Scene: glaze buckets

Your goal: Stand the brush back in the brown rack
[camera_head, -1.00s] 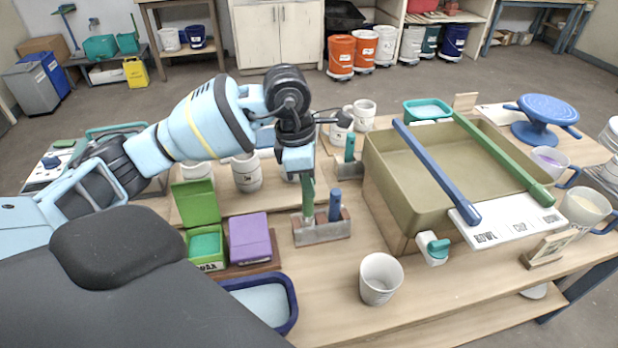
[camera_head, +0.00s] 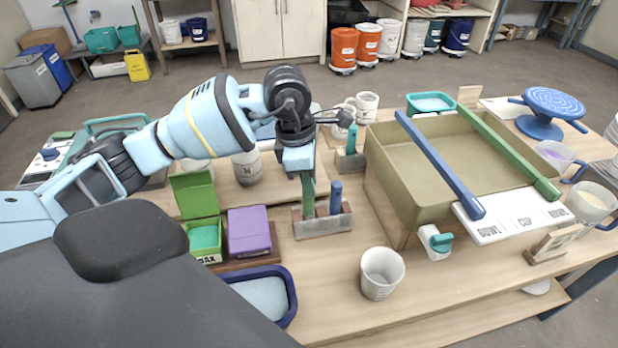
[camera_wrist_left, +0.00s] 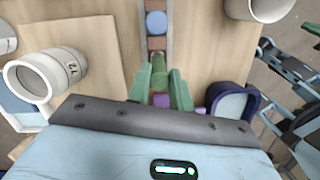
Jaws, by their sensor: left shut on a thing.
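My left gripper (camera_head: 307,198) points down over the left part of the brown rack (camera_head: 334,225), which has a grey front. In the left wrist view, the gripper's green fingers (camera_wrist_left: 162,92) are shut on the green brush (camera_wrist_left: 158,67). The brush is upright, in line with the row of brown blocks of the rack (camera_wrist_left: 156,44). Its lower end appears within the rack, but its seating depth is hidden. A blue-handled tool (camera_head: 336,196) stands in the rack's right part; its round blue top (camera_wrist_left: 156,22) shows in the wrist view. My right gripper is not in view.
A green box (camera_head: 204,236) and a purple box (camera_head: 249,230) stand left of the rack. A white cup (camera_head: 381,273) stands in front, a large tan basin (camera_head: 400,205) to the right. Another rack with a teal-handled tool (camera_head: 351,140) is behind.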

